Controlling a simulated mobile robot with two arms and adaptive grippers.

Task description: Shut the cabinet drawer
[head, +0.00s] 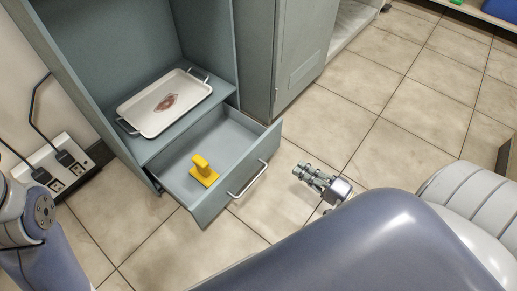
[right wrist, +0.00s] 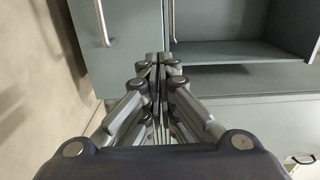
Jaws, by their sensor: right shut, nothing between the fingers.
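The cabinet drawer (head: 220,141) is grey-blue and stands pulled out at the bottom of the open cabinet (head: 205,30) in the head view. Its front carries a silver bar handle (head: 247,180). A yellow object (head: 204,170) with an upright grip lies inside the drawer. My right gripper (head: 298,171) is shut and empty, to the right of the drawer front and apart from it in the picture. The shut fingers also show in the right wrist view (right wrist: 158,60), with cabinet fronts beyond. My left gripper is out of view; only part of the left arm shows.
A white tray (head: 148,123) with a brownish mark sits on the shelf above the drawer. A grey cabinet door (head: 304,45) stands to the right. A power outlet box (head: 55,163) with plugs is at the left wall. The tiled floor (head: 400,125) at right is clear.

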